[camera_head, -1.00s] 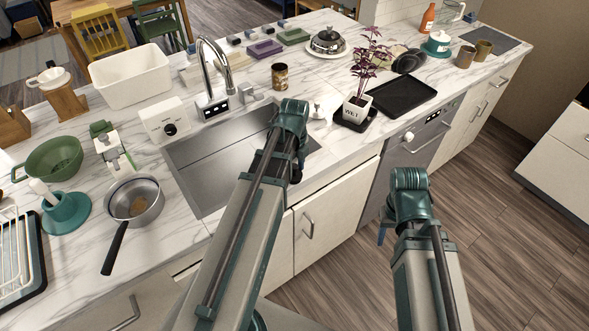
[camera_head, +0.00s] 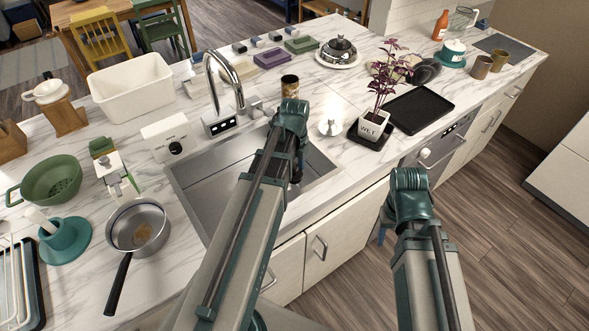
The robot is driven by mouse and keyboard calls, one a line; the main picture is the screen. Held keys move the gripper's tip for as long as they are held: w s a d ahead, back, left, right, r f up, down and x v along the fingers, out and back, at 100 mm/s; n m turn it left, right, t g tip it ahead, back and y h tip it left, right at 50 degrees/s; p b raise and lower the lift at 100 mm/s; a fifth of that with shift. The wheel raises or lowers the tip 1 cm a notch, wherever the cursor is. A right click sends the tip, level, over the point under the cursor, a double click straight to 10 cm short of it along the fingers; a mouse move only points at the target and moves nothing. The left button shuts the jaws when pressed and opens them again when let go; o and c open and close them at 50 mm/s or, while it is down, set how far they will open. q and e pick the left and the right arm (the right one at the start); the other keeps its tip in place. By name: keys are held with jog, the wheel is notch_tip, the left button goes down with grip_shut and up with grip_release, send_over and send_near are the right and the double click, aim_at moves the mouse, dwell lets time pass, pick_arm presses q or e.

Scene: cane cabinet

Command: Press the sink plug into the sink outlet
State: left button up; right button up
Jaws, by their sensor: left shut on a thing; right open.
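The steel sink (camera_head: 215,205) is set in the marble counter, with its right part behind my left arm. I cannot see its outlet. My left gripper (camera_head: 296,172) hangs over the sink, largely hidden under its own wrist. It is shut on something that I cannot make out. I cannot identify the sink plug for certain. A small pale, shiny piece with a knob (camera_head: 330,127) stands on the counter right of the sink. My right gripper (camera_head: 381,232) is open in front of the cabinet doors, mostly hidden behind its wrist.
The faucet (camera_head: 222,90) rises behind the sink, with a jar (camera_head: 289,88) to its right. A potted plant (camera_head: 372,125) and black tray (camera_head: 418,110) stand further right. A saucepan (camera_head: 138,228) and green colander (camera_head: 50,181) are on the left. The floor at right is clear.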

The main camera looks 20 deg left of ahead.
pick_arm(q)
jog(key=shift+w+a+f, duration=0.15)
jog(key=shift+w, duration=0.25)
jog(key=shift+w+a+f, duration=0.1)
jog(key=shift+w, duration=0.25)
jog(key=w+a+f+b, duration=0.3)
jog(key=w+a, duration=0.1)
jog(key=w, duration=0.3)
notch_tip(320, 180, down, 6)
jog(key=b, duration=0.6)
jog(key=shift+s+d, duration=0.35)
jog(key=shift+d, duration=0.1)
notch_tip(320, 180, down, 6)
jog(key=b, duration=0.6)
jog(key=shift+f+b, duration=1.5)
jog(key=shift+b, duration=0.15)
jog(key=o, duration=1.4)
